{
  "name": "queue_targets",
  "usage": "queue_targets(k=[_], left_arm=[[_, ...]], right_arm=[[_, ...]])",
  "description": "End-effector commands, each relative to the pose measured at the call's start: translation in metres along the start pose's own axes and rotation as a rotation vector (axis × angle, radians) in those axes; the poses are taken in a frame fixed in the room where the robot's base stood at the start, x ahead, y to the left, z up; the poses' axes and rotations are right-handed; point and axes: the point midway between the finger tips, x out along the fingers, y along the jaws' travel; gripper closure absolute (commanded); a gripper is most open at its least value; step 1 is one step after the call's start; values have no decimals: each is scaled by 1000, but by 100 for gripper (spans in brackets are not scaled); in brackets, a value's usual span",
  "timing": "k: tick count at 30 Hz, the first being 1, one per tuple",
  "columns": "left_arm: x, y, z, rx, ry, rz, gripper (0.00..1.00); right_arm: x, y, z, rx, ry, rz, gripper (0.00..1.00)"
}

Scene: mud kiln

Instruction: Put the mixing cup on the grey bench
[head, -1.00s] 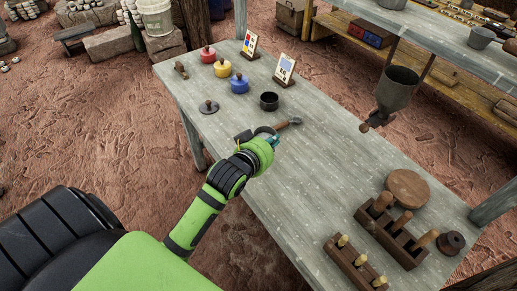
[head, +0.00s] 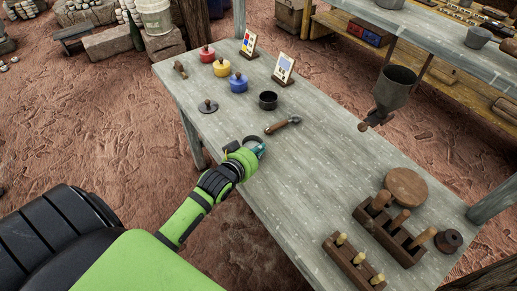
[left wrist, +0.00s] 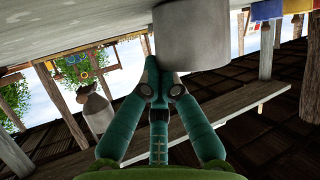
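The mixing cup (head: 252,141) is a small grey cup at the front-left edge of the grey bench (head: 320,165). In the left wrist view it is a plain grey cylinder (left wrist: 192,38) beside the fingertips, at their right. My left gripper (head: 262,149) is at the cup's near side, low over the bench. In the left wrist view its fingers (left wrist: 155,72) are drawn together at the cup's edge and look shut on it. The gripper hides part of the cup in the head view, and whether its base touches the bench cannot be told. My right gripper is out of view.
A wooden-handled tool (head: 283,125) lies just beyond the cup, with a black bowl (head: 268,100) behind it. A dark knobbed lid (head: 208,106) and coloured pots (head: 238,83) stand farther left. Wooden racks (head: 395,230) and a round board (head: 407,187) are at right. The bench middle is clear.

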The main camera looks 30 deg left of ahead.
Motion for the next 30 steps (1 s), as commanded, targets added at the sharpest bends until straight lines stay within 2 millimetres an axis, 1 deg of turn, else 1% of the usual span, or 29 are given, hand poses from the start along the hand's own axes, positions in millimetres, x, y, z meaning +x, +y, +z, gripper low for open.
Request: queue_targets(k=[1,2,3,13,16,20,27,30], left_arm=[[0,0,1,0,0,0,88],[0,0,1,0,0,0,76],[0,0,1,0,0,0,71],[0,0,0,0,-2,0,71],[-6,0,0,0,-3,0,71],[-26,1,0,0,-2,1,71],[-79,0,1,-1,-3,0,71],[-97,0,0,-1,-4,0,71]], right_arm=[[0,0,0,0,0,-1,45],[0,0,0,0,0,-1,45],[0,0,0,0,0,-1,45],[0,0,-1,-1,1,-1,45],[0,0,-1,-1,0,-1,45],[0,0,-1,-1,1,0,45],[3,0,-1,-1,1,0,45],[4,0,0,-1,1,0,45]])
